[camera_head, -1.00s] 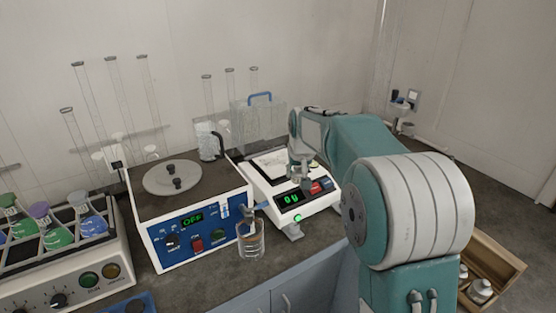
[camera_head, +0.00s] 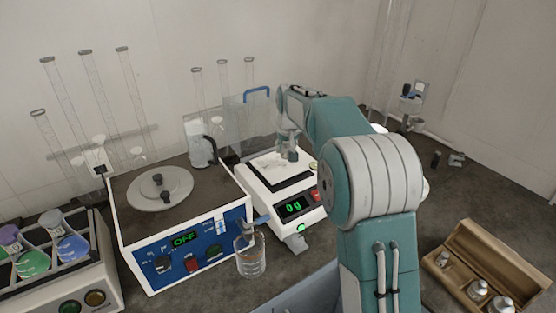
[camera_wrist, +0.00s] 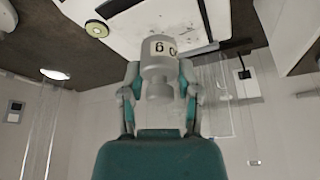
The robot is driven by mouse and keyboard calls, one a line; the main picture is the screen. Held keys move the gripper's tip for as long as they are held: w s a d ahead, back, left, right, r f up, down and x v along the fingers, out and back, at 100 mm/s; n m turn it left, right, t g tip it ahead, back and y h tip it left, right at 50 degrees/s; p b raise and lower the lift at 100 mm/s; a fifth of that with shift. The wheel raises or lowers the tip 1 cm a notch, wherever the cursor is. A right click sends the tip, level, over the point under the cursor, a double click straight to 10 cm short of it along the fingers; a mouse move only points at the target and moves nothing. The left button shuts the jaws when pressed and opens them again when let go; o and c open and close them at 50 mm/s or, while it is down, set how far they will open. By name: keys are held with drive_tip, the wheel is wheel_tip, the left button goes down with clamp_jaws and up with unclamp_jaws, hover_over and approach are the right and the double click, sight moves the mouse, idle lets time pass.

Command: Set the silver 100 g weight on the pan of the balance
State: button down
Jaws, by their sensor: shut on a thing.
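The silver weight (camera_wrist: 159,52) is held upside down in the wrist view, with part of a dark-lettered label showing; the full marking cannot be read. My gripper (camera_wrist: 159,82) is shut on its narrow knob end. In the head view my gripper (camera_head: 288,138) is over the right part of the balance's pan (camera_head: 268,164), with the weight small below it. The white balance (camera_head: 258,190) has a green display reading "0 g". Whether the weight touches the pan cannot be told.
A clear draft shield with a blue handle (camera_head: 257,92) stands behind the balance. An open wooden box (camera_head: 478,246) with several silver weights lies at right.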

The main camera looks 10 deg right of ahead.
approach(277, 164)
drive_tip(key=shift+w+d+f, duration=0.15)
drive_tip(key=shift+w+f, duration=0.65)
drive_tip(key=shift+f, duration=0.15)
drive_tip(key=shift+w+f, duration=0.3)
drive_tip(key=shift+f, duration=1.65)
drive_tip(key=shift+c, duration=1.6)
unclamp_jaws()
drive_tip(key=shift+f, duration=0.1)
